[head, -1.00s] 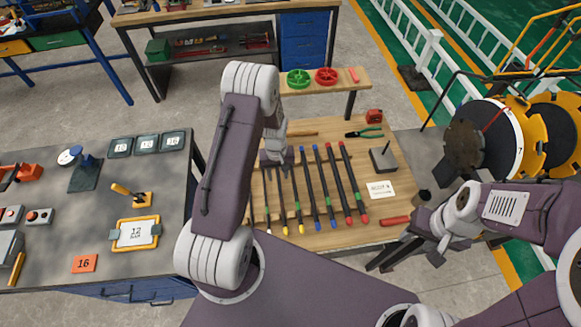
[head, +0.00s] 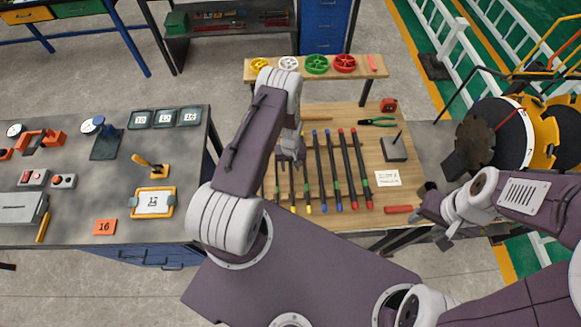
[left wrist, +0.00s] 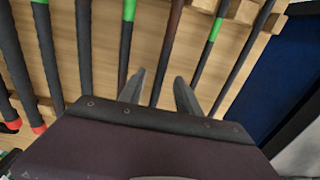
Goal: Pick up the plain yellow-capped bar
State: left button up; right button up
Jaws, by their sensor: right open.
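The plain yellow-capped bar (head: 292,190) lies on the wooden bench, with its yellow end toward me and no green band seen. In the left wrist view it is the thin brownish bar (left wrist: 167,48) between two green-banded bars. A green-banded yellow-capped bar (head: 308,195) lies to its right. My left gripper (head: 290,162) is over the bars; in its wrist view its fingers (left wrist: 160,90) are open, one on each side of the brownish bar. Whether the tips reach down around it is unclear. My right gripper (head: 428,208) is open and empty by the bench's right edge.
Blue-capped bars (head: 323,190) and red-capped bars (head: 354,185) lie close by on the right. A grey block with a post (head: 394,149), a white card (head: 387,178) and pliers (head: 378,122) sit further right. A grey table (head: 80,190) stands left.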

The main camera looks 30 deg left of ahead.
pick_arm(q)
jog(key=shift+f, duration=0.5)
grip_shut()
jog(key=shift+w+r, duration=0.1)
dwell(0.9)
